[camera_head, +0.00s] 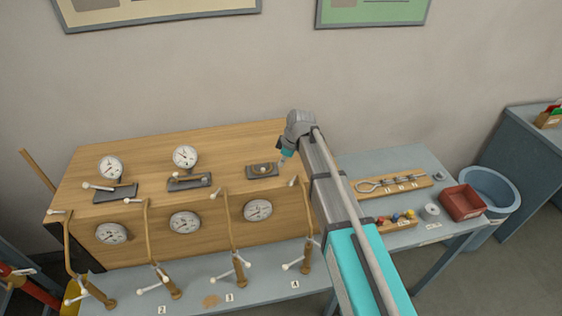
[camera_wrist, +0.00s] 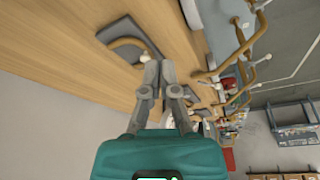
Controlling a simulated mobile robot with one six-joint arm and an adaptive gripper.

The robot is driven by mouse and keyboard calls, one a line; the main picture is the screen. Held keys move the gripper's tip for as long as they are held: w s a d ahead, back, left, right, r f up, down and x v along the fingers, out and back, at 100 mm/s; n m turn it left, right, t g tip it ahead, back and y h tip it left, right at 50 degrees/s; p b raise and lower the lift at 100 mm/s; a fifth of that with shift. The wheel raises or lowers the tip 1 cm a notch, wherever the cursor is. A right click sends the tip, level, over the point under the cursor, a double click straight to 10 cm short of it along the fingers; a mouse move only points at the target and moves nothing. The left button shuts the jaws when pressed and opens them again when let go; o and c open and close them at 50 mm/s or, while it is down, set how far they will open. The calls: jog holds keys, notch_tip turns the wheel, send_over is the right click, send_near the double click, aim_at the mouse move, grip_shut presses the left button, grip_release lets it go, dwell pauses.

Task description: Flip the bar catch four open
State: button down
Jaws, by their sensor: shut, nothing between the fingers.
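A dark catch plate with a curved tan bar (camera_head: 262,170) lies on top of the wooden case, at its right end, above the bench label 4. I cannot read a number on the plate itself. The wrist view shows a dark plate with a curved tan bar (camera_wrist: 128,42) just beyond the fingertips. My gripper (camera_head: 282,161) is close to the right end of this plate, shut and empty. In the wrist view the fingers of my gripper (camera_wrist: 159,70) are together beside one end of the bar. I cannot tell whether they touch it.
Two more catch plates (camera_head: 116,192) (camera_head: 189,181) and round gauges sit on the wooden case (camera_head: 160,150). Bent tubes with white taps stand along its front. On the right, the bench (camera_head: 410,160) holds a tool board, a red tray (camera_head: 462,202) and small parts; a blue bin (camera_head: 490,190) is beside it.

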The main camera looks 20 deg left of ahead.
jog(key=shift+d+r, duration=0.15)
jog(key=shift+r, duration=0.25)
dwell(0.4)
jog(key=s+d+f+m+h+b, duration=0.1)
jog(key=s+d+f+m+b, duration=0.2)
jog(key=d, duration=0.9)
jog(key=s+d+f+m+h+b, duration=0.1)
jog(key=s+d+f+m+b, duration=0.3)
jog(key=d, duration=0.9)
jog(key=s+d+f+m+h+b, duration=0.1)
jog(key=s+d+f+m+b, duration=0.2)
jog(key=s+d+m, duration=0.5)
jog(key=d+f+m, duration=0.1)
jog(key=d+m, duration=0.2)
jog(key=d, duration=0.2)
jog(key=shift+f+m+h, duration=0.3)
jog(key=shift+f, duration=0.05)
jog(key=shift+s+d, duration=0.1)
jog(key=c, duration=0.6)
grip_release()
jog(key=shift+o, duration=0.3)
